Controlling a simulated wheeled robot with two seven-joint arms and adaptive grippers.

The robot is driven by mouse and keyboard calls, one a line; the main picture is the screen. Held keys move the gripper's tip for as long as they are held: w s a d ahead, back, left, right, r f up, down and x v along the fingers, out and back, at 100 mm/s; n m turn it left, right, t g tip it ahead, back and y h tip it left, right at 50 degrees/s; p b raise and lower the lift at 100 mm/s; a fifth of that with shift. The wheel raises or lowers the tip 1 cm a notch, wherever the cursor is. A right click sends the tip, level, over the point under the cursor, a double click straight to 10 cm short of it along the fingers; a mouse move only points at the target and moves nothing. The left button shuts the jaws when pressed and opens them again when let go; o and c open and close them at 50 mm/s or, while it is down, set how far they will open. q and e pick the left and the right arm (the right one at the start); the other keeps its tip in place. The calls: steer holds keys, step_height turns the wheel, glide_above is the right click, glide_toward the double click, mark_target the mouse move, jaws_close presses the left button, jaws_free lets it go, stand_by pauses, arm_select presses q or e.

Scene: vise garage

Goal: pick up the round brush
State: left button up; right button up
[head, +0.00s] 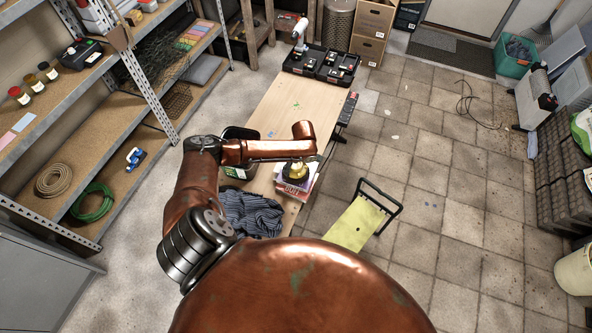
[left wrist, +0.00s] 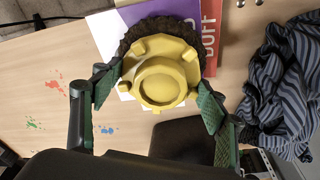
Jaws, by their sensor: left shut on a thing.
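The round brush (left wrist: 160,72) has a yellow, lugged body with a round raised centre and a ring of dark bristles. In the left wrist view it sits between the two green-padded fingers of my left gripper (left wrist: 157,90), which is shut on its sides. My right gripper is not in view.
A red book (left wrist: 211,35) and a purple one lie beneath the brush on the wooden bench (head: 282,107). A striped cloth (head: 250,211) lies at the near end. A black tool tray (head: 320,65) stands at the far end.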

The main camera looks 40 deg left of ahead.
arm_select(q)
steer(key=shift+r, duration=0.15)
steer(key=shift+r, duration=0.25)
step_height(320, 180, up, 2)
steer(key=shift+r, duration=0.1)
steer(key=s+d+r, duration=0.6)
steer(key=d+r, duration=0.4)
steer(key=d, duration=0.2)
steer(key=shift+s+d, duration=0.2)
steer(key=shift+s, duration=0.05)
